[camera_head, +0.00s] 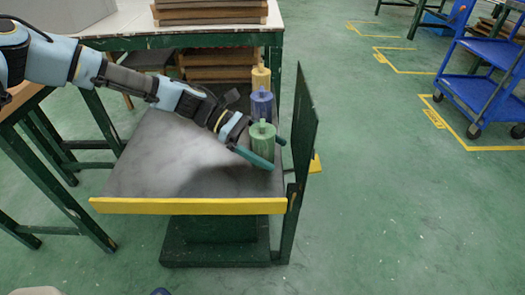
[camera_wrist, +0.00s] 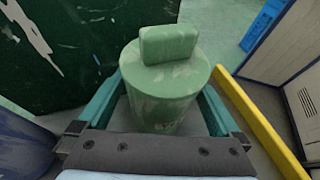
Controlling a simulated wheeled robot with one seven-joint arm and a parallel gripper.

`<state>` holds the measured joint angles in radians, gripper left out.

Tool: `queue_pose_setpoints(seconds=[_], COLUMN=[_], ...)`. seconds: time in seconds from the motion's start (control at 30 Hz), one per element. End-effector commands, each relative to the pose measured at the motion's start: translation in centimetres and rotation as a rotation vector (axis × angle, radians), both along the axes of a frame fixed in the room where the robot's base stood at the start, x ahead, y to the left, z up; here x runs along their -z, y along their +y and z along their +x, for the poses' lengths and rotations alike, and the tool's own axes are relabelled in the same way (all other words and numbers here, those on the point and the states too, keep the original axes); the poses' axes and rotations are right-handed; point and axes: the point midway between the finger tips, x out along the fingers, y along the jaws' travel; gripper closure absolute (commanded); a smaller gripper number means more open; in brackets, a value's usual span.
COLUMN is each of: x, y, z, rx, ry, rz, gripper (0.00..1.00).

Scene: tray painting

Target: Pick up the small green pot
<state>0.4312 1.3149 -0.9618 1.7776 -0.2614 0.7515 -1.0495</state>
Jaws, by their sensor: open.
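The small green pot (camera_head: 263,142) stands upright on the grey tray-like surface, at its right side in the head view. In the wrist view the green pot (camera_wrist: 165,88) sits between the two green fingers, its block-shaped top facing the camera. My gripper (camera_head: 266,152) is open around the pot, one finger on each side; in the wrist view (camera_wrist: 160,110) narrow gaps seem to show between the fingers and the pot. Whether either finger touches it I cannot tell.
A blue pot (camera_head: 261,103) and a yellow pot (camera_head: 261,77) stand in a row behind the green one. A dark upright panel (camera_head: 304,125) rises close on the right. A yellow rail (camera_head: 190,206) edges the front of the grey surface (camera_head: 135,175), which is clear on the left.

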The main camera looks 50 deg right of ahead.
Motion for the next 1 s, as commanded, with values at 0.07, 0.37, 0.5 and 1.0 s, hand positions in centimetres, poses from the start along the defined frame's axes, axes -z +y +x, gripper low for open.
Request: queue_pose_setpoints(seconds=[0.07,0.37,0.5,1.0], x=[0.32,0.41,0.41,0.34], y=[-0.15,-0.26,-0.26,-0.27], z=[-0.75,-0.98,-0.96,-0.95], rx=[0.001,-0.001,-0.001,-0.001], ry=[0.001,-0.001,-0.001,0.0], rz=[0.0,-0.001,0.0,-0.001], gripper=[0.0,0.02,0.18,0.6])
